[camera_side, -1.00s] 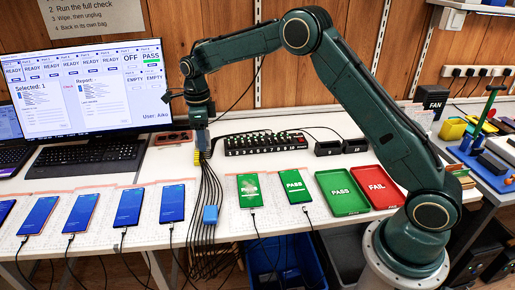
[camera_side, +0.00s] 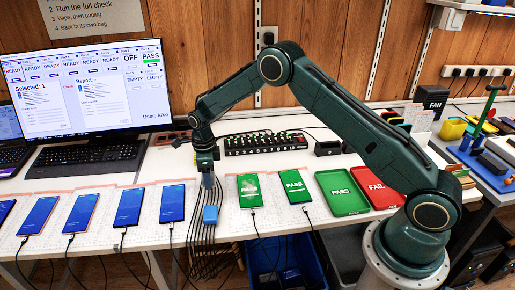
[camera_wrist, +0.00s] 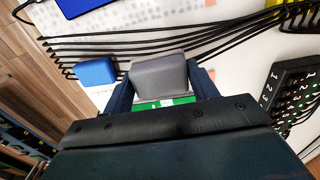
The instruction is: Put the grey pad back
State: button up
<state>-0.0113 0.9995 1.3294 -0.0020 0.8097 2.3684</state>
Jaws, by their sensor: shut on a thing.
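My gripper (camera_side: 208,179) points down over the black cables on the white table, just behind the blue pad (camera_side: 210,214). In the wrist view, my gripper (camera_wrist: 162,88) is shut on the grey pad (camera_wrist: 158,72), with one dark blue finger at each side of it. The blue pad also shows in the wrist view (camera_wrist: 96,72), left of the grey pad and apart from it. In the side view the grey pad is too small to make out clearly. A small green patch shows between the fingers.
Black cables (camera_side: 203,236) run to the table's front edge. Blue-screened phones (camera_side: 172,203) lie to the left, and two green PASS phones (camera_side: 249,190) to the right. Green PASS (camera_side: 341,192) and red FAIL (camera_side: 377,188) trays lie farther right. A black hub (camera_side: 265,143) stands behind.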

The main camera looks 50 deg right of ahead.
aim_at(211, 194)
jog(key=shift+f, duration=0.55)
jog(key=shift+f, duration=2.15)
jog(key=shift+f, duration=0.15)
jog(key=o, duration=0.9)
jog(key=shift+o, duration=0.2)
notch_tip(211, 194, up, 11)
jog(key=shift+r, duration=0.7)
